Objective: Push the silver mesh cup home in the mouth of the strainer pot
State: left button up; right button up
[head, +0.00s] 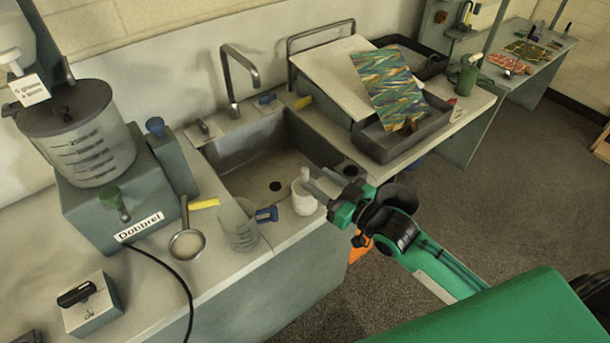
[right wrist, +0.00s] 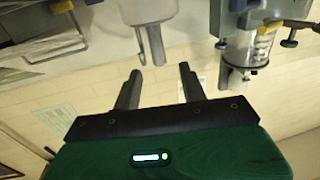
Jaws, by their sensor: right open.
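A small white pot (head: 304,199), which looks like the strainer pot, stands upright on the counter at the sink's front right corner. A small pale grey piece (head: 305,175) rises at its mouth. I cannot tell whether this is the silver mesh cup or how deep it sits. My right gripper (head: 317,184) is open just right of the pot's mouth, with its fingers pointing left. Contact cannot be made out. In the right wrist view, nothing is between its fingertips (right wrist: 158,72), and a pale container (right wrist: 148,10) shows beyond them. My left gripper is out of view.
A sink (head: 265,160) with a tap (head: 237,80) lies behind the pot. A clear jug (head: 238,226), a blue-handled tool (head: 267,214) and a round handled strainer (head: 187,243) are to its left. A dark tray (head: 400,143) is at the back right. The counter's front edge is close.

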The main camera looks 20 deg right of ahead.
jog(key=b+v, duration=0.1)
jog(key=v, duration=0.7)
jog(key=shift+b, duration=0.35)
